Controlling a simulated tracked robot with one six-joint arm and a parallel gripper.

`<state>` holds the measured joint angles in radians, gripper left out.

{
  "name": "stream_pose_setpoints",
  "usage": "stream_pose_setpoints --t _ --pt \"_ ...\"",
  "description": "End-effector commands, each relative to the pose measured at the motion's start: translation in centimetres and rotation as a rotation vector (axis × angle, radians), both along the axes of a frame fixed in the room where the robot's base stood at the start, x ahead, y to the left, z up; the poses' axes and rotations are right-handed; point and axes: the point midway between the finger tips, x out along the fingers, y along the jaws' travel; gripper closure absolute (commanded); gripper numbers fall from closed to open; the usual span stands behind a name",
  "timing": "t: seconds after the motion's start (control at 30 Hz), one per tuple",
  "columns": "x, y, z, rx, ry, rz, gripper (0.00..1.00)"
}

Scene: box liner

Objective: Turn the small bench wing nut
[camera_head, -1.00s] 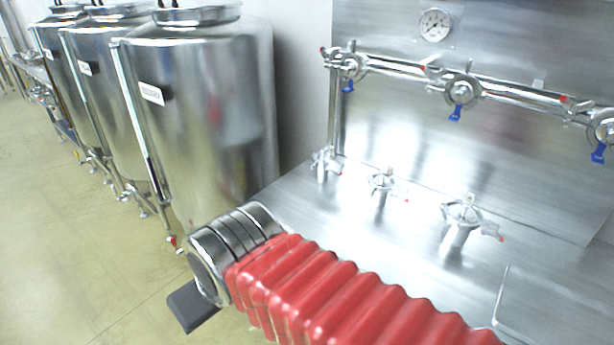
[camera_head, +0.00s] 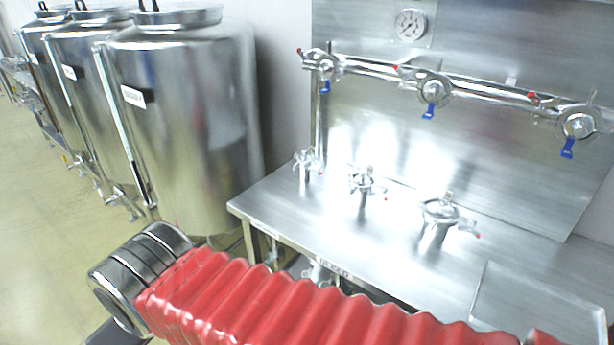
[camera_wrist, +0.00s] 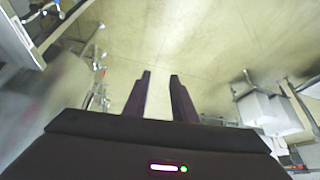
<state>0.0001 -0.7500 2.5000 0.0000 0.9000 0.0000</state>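Three clamped pipe stubs stand upright on the steel bench (camera_head: 290,215). The left one (camera_head: 307,165) looks the smallest, the middle one (camera_head: 366,185) is a little bigger, and the right one (camera_head: 438,216) is the widest. Each has a clamp with a red-tipped wing nut; the small wing nuts are too fine to make out well. My gripper (camera_wrist: 159,76) is open and empty in the wrist view, its two dark fingers apart over bare floor. In the head view my red-sleeved arm reaches to the lower left, in front of the bench and away from the stubs.
A wall pipe (camera_head: 465,90) with blue-handled valves and a gauge (camera_head: 410,24) is behind the bench. Steel tanks (camera_head: 185,120) stand at the left. A clear-looking panel (camera_head: 535,300) lies at the bench's right front. Open floor (camera_head: 50,240) is at the far left.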

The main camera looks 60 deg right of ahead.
Motion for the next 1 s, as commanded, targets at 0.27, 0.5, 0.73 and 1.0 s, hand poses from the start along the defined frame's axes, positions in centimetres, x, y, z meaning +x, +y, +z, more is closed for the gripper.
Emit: stream_pose_setpoints --t 0.27,0.5,0.73,1.0 --pt "0.1 -0.4 -0.1 -0.008 0.009 -0.009 0.76" --pt "0.7 -4.9 -1.4 -0.101 0.105 -0.089 0.76" --pt "1.4 -11.6 -2.8 -0.264 0.247 -0.229 0.76" --pt "1.9 -19.8 -3.7 -0.471 0.394 -0.377 0.76"
